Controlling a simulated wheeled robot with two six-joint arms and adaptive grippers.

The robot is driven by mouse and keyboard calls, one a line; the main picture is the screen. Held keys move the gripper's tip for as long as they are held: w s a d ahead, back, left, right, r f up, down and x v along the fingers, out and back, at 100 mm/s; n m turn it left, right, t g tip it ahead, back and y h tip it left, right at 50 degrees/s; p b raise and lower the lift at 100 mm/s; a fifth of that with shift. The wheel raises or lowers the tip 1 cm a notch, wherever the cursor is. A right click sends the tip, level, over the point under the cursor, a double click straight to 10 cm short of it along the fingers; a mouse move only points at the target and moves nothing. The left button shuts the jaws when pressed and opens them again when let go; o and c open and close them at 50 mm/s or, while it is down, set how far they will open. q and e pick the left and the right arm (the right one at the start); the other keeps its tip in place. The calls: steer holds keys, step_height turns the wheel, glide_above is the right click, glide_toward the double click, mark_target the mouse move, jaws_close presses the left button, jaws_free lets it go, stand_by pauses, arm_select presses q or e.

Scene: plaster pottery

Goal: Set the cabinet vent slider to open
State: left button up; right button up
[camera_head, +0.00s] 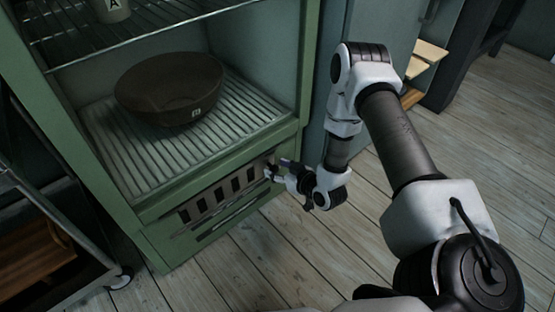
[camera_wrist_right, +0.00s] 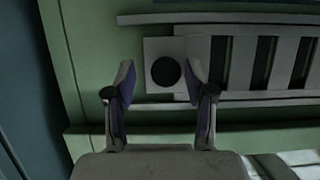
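The vent slider (camera_head: 222,196) is a grey slotted plate low on the front of the green cabinet (camera_head: 160,250). Several dark upright slots show in it, and they also show in the right wrist view (camera_wrist_right: 265,62). At the slider's end is a pale square plate with a round dark knob (camera_wrist_right: 166,71). My right gripper (camera_head: 271,170) is at the slider's right end in the head view. In the right wrist view its fingers are apart, one on each side of the knob; I cannot tell whether they touch it. My left gripper is out of view.
A dark brown bowl (camera_head: 170,88) stands on the ribbed cabinet shelf above the vent. A wire rack (camera_head: 140,30) is above it. A dark wheeled cart (camera_head: 40,235) stands at the left. Wooden floor (camera_head: 260,255) is clear in front.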

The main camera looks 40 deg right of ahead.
steer(key=v, duration=1.2)
